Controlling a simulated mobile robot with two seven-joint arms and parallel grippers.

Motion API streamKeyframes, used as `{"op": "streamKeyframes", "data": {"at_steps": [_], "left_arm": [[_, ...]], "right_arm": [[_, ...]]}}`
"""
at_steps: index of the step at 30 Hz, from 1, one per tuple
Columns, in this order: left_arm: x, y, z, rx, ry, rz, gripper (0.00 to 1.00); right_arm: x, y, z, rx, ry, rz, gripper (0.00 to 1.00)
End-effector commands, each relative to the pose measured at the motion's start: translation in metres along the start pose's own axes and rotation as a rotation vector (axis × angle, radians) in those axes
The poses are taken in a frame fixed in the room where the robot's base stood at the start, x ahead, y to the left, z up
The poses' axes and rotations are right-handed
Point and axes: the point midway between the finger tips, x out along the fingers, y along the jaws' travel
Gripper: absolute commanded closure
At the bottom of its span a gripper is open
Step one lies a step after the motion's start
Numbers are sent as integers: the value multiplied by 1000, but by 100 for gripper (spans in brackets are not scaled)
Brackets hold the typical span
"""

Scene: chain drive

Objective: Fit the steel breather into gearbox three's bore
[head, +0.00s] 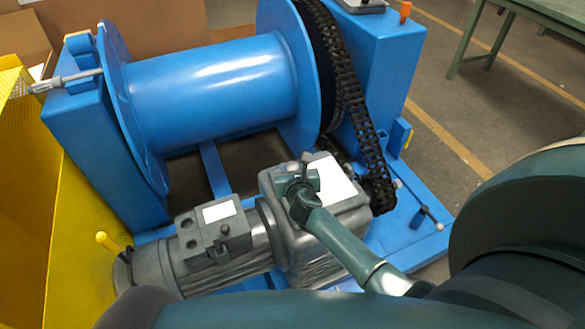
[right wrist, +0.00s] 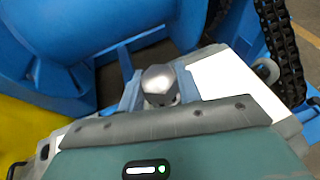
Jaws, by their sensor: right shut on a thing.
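The gearbox (head: 335,225) is a grey ribbed housing with a blank white label, joined to a grey motor (head: 215,245); it also shows in the right wrist view (right wrist: 209,55). No number is readable on it. My right gripper (head: 303,178) is over the gearbox top, left of the label. It is shut on the steel breather (right wrist: 158,82), a shiny rounded cap between the fingers. The breather's lower end and the bore are hidden, so I cannot tell whether it is seated. In the head view the gripper covers most of that spot. My left gripper is not in view.
A blue winch drum (head: 215,85) stands behind the gearbox. A black chain (head: 358,115) runs down to the gearbox's right side. A yellow bin (head: 30,210) is at the left. A lever (head: 425,214) stands on the blue base at the right. A green table (head: 530,25) is far off.

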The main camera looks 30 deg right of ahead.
Motion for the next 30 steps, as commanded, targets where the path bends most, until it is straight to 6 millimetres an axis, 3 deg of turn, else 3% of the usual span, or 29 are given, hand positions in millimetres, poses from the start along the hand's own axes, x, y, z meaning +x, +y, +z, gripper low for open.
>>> {"op": "streamKeyframes", "data": {"at_steps": [30], "left_arm": [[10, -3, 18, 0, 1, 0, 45]], "right_arm": [[10, 0, -24, 1, 0, 0, 91]]}}
